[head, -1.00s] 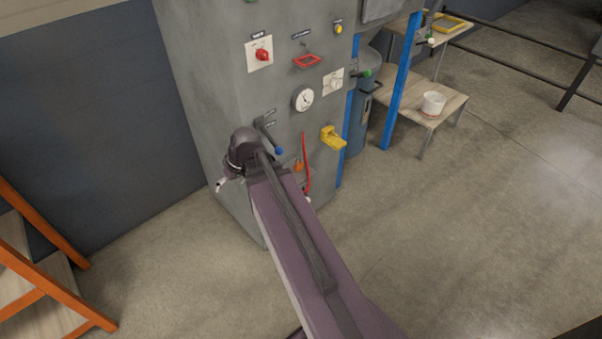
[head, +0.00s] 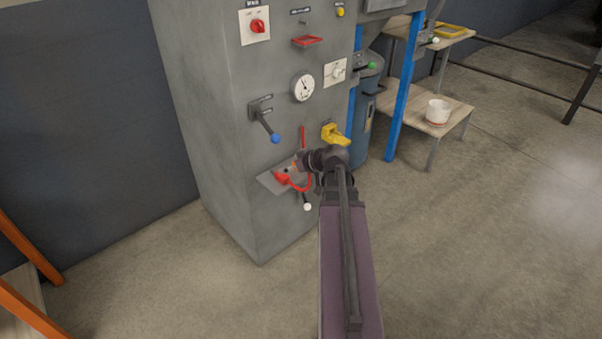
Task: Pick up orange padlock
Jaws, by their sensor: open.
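My gripper (head: 299,163) is at the front of the grey machine cabinet (head: 215,130), right of the blue-knobbed lever and left of the yellow fitting. It is small and side-on here; its jaws are open. I cannot make out the orange padlock clearly. The spot beside the red cord (head: 303,136) where it hung is now largely covered by my gripper and wrist. I cannot tell whether the gripper touches it.
Nearby are the blue-knobbed lever (head: 268,126), a yellow fitting (head: 334,134) and a white-knobbed lever (head: 307,205). A low table (head: 405,103) with a white bucket (head: 437,112) stands right.

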